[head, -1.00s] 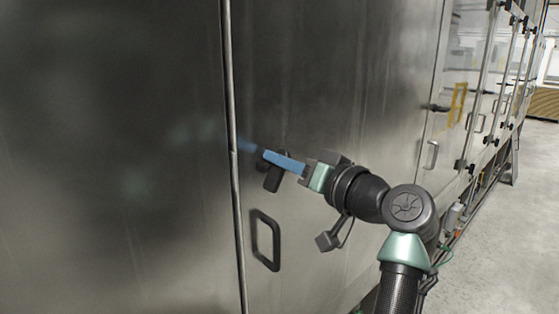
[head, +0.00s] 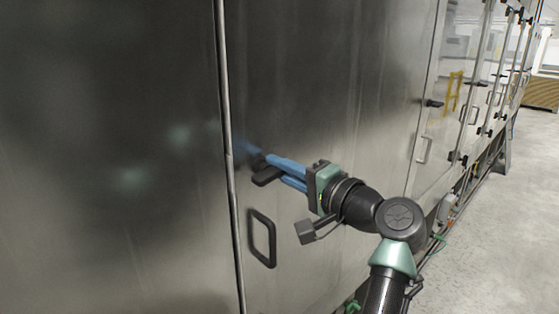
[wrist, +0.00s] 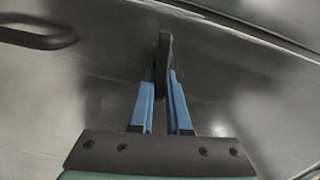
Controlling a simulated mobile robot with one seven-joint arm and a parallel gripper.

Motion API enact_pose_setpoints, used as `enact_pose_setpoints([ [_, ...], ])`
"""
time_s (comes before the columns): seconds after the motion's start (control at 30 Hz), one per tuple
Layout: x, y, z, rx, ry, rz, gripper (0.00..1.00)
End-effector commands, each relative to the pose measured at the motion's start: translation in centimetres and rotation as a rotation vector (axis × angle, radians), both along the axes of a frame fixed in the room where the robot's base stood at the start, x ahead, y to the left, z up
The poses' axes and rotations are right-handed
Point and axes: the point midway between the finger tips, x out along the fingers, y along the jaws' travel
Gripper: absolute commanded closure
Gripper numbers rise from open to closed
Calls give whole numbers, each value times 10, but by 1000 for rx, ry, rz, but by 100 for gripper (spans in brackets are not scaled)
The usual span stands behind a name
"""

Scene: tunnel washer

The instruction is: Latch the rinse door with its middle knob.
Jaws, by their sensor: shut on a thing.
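The steel rinse door (head: 330,100) fills the middle of the head view, with its edge at a vertical seam on the left. A black knob (head: 266,176) sits on it near that seam, above a black pull handle (head: 262,238). In the wrist view the knob (wrist: 165,55) stands between the fingers. My gripper (head: 280,171) has blue fingers and is shut on the knob. In the wrist view my gripper (wrist: 162,90) has one finger on each side of it. The far end of the knob by the door is partly hidden by the fingers.
The pull handle also shows at the top left of the wrist view (wrist: 38,36). More doors with black latches and handles (head: 424,150) run off to the right. Bare concrete floor (head: 480,240) lies at the right.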

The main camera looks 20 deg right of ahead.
Motion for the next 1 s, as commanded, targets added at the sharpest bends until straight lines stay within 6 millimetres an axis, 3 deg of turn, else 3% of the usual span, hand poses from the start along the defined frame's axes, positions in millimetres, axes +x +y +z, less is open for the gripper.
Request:
enact_pose_setpoints([
  [0.3, 0, 0, -2, 134, 47, -1, 100],
  [0.9, 0, -1, -4, 165, 60, -1, 100],
  [0.93, 0, -1, -4, 165, 60, -1, 79],
  [1.0, 0, -1, -4, 165, 60, -1, 67],
])
